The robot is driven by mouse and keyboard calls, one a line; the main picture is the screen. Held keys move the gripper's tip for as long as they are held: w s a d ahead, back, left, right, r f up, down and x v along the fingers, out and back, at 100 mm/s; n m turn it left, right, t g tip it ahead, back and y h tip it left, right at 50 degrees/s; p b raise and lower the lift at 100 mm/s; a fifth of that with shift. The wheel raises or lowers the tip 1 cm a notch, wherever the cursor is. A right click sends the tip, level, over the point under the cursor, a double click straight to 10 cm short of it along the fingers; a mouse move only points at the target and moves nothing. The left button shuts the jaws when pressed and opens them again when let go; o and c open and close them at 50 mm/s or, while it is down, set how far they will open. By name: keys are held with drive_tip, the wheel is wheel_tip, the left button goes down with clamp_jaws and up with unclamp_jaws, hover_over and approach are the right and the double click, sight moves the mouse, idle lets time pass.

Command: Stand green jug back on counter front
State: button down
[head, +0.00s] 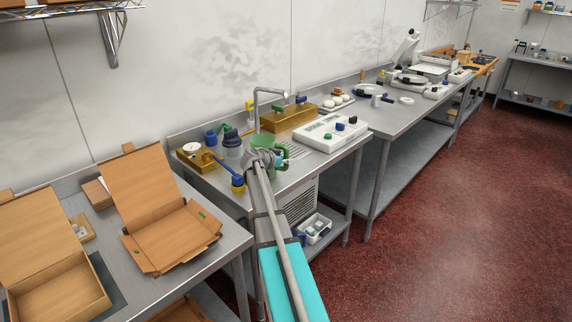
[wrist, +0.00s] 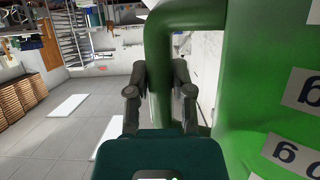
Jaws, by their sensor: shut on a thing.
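The green jug (head: 268,141) shows in the head view over the middle counter (head: 299,173), partly hidden behind my gripper (head: 262,157). In the wrist view the green jug (wrist: 262,85) fills the right side, with pale lettered labels on its wall. My gripper (wrist: 158,85) has its two dark fingers on either side of the jug's handle (wrist: 159,60) and is shut on it. The jug's base is hidden, so I cannot tell whether it touches the counter.
A blue-handled tool (head: 224,167) and a blue-and-yellow jar (head: 238,183) are left of my gripper. A faucet (head: 257,108) and brass-coloured box (head: 289,117) stand behind. A white device (head: 330,132) is to the right. Open cardboard boxes (head: 172,237) cover the left table.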

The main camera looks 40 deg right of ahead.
drive_tip(key=shift+f, duration=0.1)
idle(0.3)
drive_tip(key=c, duration=0.5)
unclamp_jaws()
drive_tip(key=w+p+v, duration=0.1)
drive_tip(key=p+v, duration=0.3)
drive_tip(key=v, duration=0.8)
drive_tip(key=shift+s+p, duration=0.35)
drive_tip(key=shift+s, duration=0.1)
